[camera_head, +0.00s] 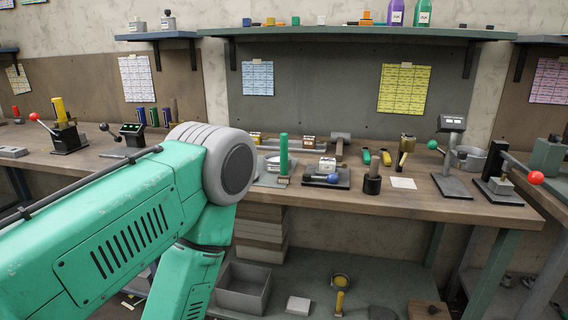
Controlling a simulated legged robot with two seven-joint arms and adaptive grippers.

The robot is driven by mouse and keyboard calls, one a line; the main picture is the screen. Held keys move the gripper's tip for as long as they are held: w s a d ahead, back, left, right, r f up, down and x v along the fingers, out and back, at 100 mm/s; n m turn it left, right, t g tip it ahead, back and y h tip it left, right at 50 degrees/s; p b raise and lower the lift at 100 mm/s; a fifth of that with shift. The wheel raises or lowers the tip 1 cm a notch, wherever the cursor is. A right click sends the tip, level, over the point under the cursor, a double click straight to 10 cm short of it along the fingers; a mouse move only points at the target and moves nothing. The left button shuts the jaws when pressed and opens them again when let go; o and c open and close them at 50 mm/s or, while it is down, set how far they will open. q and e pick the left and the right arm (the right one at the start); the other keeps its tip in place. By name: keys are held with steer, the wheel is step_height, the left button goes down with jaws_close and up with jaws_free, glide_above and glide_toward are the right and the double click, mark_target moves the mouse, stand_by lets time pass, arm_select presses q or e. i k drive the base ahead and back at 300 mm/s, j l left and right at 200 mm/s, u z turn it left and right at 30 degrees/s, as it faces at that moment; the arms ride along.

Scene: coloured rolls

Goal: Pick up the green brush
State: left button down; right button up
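A green upright stick with a pale tan foot, which looks like the green brush (284,155), stands on the middle workbench (440,203). It is just right of the round grey joint of my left arm. My teal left arm fills the lower left of the view and bends down at that joint. Neither of my grippers is in view. Smaller green-handled pieces (366,157) lie farther right on the bench.
A dark plate with a blue-ended tool (326,178) lies right of the brush. A grey bin (245,290) sits below. A shelf (350,33) hangs above.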

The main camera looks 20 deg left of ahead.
mark_target(283, 176)
steer(key=z, duration=0.4)
steer(key=j+z, duration=0.45)
steer(key=k+j+z, duration=0.15)
steer(key=j+z, duration=0.25)
steer(key=k+j+z, duration=0.15)
steer(key=j+z, duration=0.3)
steer(key=j, duration=0.15)
